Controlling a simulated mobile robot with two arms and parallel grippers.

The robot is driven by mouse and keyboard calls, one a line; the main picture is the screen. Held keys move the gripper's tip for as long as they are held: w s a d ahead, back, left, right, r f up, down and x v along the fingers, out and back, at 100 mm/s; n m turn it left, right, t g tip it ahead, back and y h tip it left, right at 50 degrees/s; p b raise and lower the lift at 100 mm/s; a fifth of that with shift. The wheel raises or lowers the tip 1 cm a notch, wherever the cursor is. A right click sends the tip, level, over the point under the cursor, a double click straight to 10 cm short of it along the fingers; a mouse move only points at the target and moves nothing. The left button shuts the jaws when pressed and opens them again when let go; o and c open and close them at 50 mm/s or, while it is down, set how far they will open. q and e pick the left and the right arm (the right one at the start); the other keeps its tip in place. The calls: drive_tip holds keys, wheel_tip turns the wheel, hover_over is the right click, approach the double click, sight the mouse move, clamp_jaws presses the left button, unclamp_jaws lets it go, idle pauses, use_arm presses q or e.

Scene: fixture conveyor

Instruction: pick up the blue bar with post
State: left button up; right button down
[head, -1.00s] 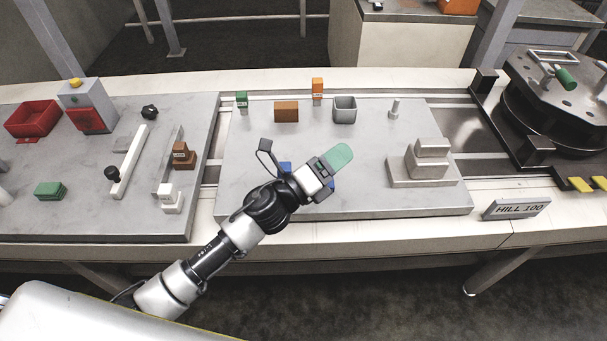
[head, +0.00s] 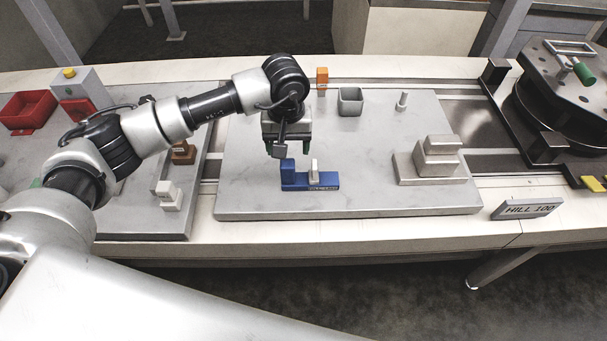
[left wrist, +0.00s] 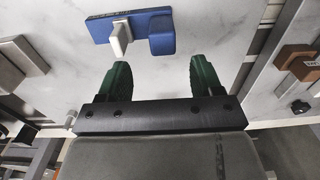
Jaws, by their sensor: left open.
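The blue bar with post (head: 300,184) lies on the grey plate in the middle, with a raised blue block at its left end and a pale upright post near its middle. In the left wrist view the blue bar (left wrist: 101,28) lies ahead of the fingertips. My left gripper (head: 287,146) hangs above and behind the bar, fingers pointing down, apart from it. Its two green fingers (left wrist: 155,72) are spread with nothing between them. My right gripper is not in view.
A left plate holds a white block (head: 168,195) and brown block (head: 184,153). The plate's front is clear.

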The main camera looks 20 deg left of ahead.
sight(287, 163)
use_arm(q)
wheel_tip(287, 163, down, 4)
drive_tip(key=shift+r, duration=0.25)
wheel_tip(287, 163, down, 5)
drive_tip(key=shift+s+a+r+p, duration=0.1)
drive_tip(key=shift+s+a+p, duration=0.05)
drive_tip(key=shift+p, duration=0.75)
drive_tip(key=shift+f, duration=0.35)
drive_tip(key=shift+c, duration=0.5)
clamp_jaws()
